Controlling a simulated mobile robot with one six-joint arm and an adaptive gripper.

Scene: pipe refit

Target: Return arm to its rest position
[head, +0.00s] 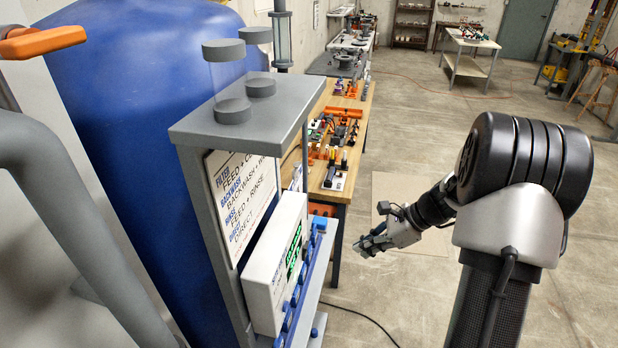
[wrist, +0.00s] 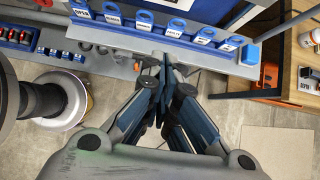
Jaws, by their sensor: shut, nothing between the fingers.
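My gripper (head: 370,243) hangs at the end of my arm, to the right of the grey control stand, in the head view. In the wrist view my gripper (wrist: 163,75) has its fingers together with nothing between them. Its tips are in front of the grey shelf edge with the blue labelled tags (wrist: 175,27). I cannot tell how far the tips are from that edge. My arm (head: 430,208) is bent, reaching left from the thick black joint.
A grey stand (head: 245,110) with a white display box (head: 277,262) is left of my gripper, before a large blue tank (head: 130,90). A wooden workbench (head: 345,150) with parts stands behind. A black cable (head: 362,318) lies on the floor. Floor to the right is open.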

